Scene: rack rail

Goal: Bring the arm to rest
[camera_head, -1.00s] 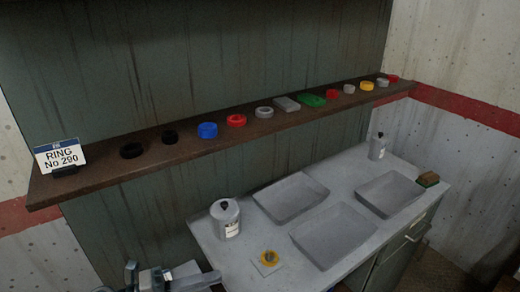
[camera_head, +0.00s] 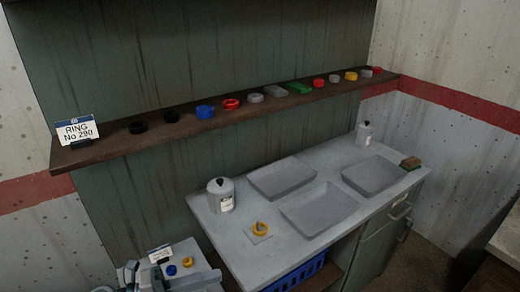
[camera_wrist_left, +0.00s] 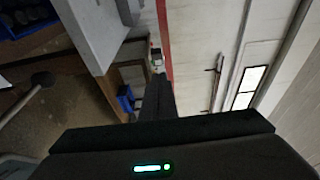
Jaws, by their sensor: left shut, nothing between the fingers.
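My left gripper (camera_head: 130,275) shows only in part at the bottom left edge of the head view, next to a small grey surface. In the left wrist view its dark fingers (camera_wrist_left: 157,95) are together with nothing between them. They point out over the room, clear of the bench and shelf. My right gripper is in neither view.
A brown shelf (camera_head: 235,113) carries several coloured rings and a "RING No 290" sign (camera_head: 77,130).

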